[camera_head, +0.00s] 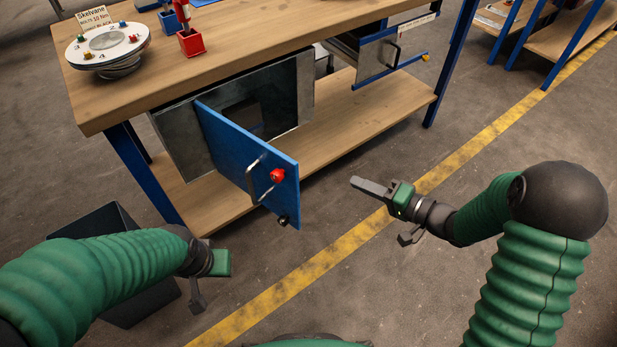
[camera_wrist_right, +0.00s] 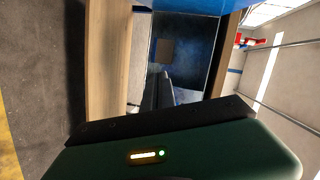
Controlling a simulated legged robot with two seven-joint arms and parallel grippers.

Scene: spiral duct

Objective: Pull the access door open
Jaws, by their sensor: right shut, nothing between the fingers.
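The blue access door (camera_head: 240,155) stands swung wide open from a metal duct box (camera_head: 180,142) under the workbench. Its face carries a bar handle (camera_head: 251,181), a red knob (camera_head: 277,175) and a black round part at the lower corner. My right gripper (camera_head: 358,184) is shut and empty, to the right of the door and apart from it. In the right wrist view its fingers (camera_wrist_right: 160,92) point toward the dark box opening (camera_wrist_right: 175,50). My left gripper (camera_head: 220,263) is low at left, in front of the bench; its fingers are hidden.
A lower shelf (camera_head: 375,105) runs beneath. A dark bin (camera_head: 135,300) stands by my left arm. Floor with a yellow line is clear around my right gripper.

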